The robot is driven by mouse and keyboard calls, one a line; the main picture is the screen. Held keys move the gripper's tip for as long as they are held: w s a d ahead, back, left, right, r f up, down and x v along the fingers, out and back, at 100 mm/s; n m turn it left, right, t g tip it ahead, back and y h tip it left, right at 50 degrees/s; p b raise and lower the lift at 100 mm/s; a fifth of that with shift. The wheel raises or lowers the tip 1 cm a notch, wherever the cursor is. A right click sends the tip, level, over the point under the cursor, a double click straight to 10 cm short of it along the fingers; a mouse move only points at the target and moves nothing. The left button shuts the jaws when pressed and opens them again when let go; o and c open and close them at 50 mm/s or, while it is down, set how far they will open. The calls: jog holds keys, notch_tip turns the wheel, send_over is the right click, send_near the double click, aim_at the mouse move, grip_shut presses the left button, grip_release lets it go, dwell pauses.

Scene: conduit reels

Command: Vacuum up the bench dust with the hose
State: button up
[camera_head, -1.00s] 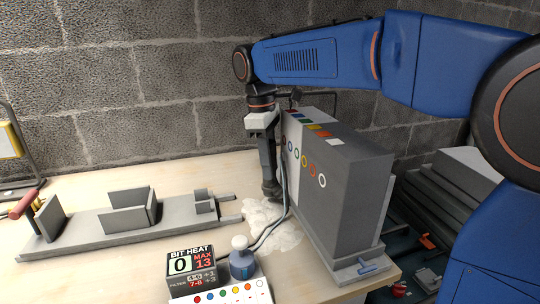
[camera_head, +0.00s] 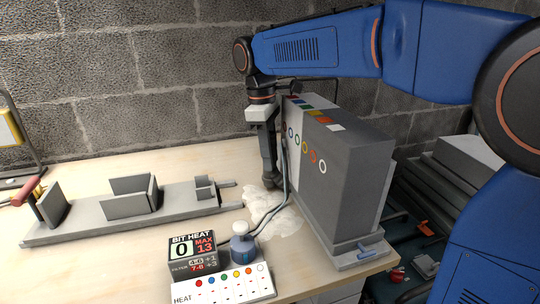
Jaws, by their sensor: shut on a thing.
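My gripper (camera_head: 262,118) points down at the left side of the grey box and is shut on the dark hose nozzle (camera_head: 269,160). The nozzle's lower end is at the back edge of a patch of pale dust (camera_head: 285,222) on the bench (camera_head: 130,270). Whether the tip touches the bench top is hard to tell. Dark hose lines (camera_head: 270,215) run from beside the box down across the dust to a blue bottle-like part with a white top (camera_head: 243,243).
A tall grey box (camera_head: 350,180) with coloured rings stands right of the dust. A grey fixture (camera_head: 110,225) lies to the left. A bit heat display (camera_head: 193,257) and a panel of coloured dots (camera_head: 222,284) sit in front. The bench ends at the right.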

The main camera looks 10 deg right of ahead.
jog(key=shift+a, duration=0.15)
jog(key=a, duration=0.2)
jog(key=s+a, duration=0.1)
jog(key=a, duration=0.1)
jog(key=shift+a, duration=0.2)
dwell(0.5)
jog(key=shift+r, duration=0.1)
dwell(0.4)
jog(key=shift+r, duration=2.95)
